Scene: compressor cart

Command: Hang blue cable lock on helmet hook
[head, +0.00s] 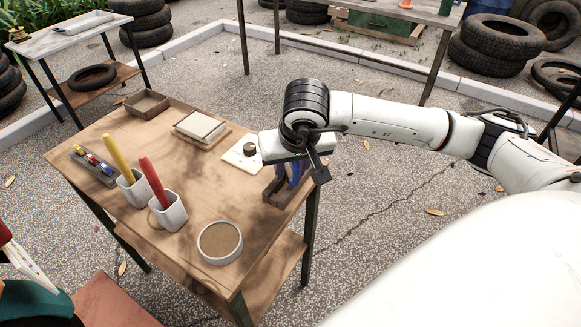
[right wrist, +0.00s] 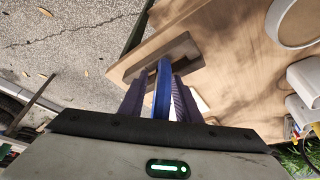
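The blue cable lock (right wrist: 162,92) shows in the right wrist view as an upright blue strip between the fingers of my right gripper (right wrist: 160,78). Its far end is at a dark brown wooden holder (right wrist: 150,60). A gap shows on one side of the strip, so the fingers are around it and look open. In the head view, my right gripper (head: 289,180) points down over the same holder (head: 278,195) at the table's right edge, and its wrist hides most of the lock. I cannot make out a helmet hook.
The wooden table (head: 200,262) also holds a round tray (head: 220,242), two white cups with a yellow (head: 116,152) and a red stick (head: 152,182), an empty box (head: 147,103) and a stack of pads (head: 200,127). Tyres (head: 495,45) and other tables stand behind.

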